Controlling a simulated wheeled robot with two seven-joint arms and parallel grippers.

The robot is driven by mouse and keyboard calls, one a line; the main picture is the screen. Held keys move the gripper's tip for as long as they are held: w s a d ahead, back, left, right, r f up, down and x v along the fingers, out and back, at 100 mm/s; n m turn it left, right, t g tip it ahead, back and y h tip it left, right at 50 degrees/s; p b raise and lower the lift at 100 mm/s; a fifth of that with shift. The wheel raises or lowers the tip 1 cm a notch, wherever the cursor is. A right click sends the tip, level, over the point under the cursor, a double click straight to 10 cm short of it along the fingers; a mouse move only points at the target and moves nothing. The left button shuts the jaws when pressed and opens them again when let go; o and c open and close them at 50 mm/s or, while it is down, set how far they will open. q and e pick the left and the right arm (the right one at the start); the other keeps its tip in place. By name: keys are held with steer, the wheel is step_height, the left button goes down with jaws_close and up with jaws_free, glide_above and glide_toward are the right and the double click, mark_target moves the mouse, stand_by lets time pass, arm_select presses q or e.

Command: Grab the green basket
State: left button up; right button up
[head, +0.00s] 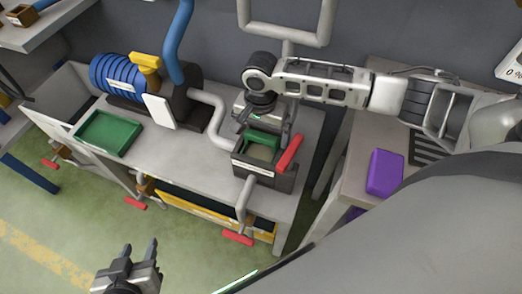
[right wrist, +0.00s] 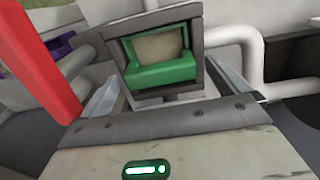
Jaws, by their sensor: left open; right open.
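A small green basket (head: 264,137) with a beige inside sits in a dark grey box-like holder (head: 285,182) at the right end of the bench. My right gripper (head: 262,120) is above and behind it, jaws open, pointing down toward it. In the right wrist view the basket (right wrist: 160,72) shows between the two spread fingers, framed by the dark holder; whether the fingers touch anything I cannot tell. My left gripper (head: 137,258) is open and empty, low in the head view, over the floor in front of the bench.
A red handle (head: 289,153) stands up at the holder's right side, close to my right gripper. A flat green tray (head: 108,133) lies on the left of the bench. A blue ribbed motor (head: 118,77) and pipes stand behind. A purple block (head: 384,172) is on the right table.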

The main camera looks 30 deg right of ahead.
steer(key=shift+f, duration=0.75)
steer(key=shift+r, duration=0.1)
steer(key=c, duration=1.5)
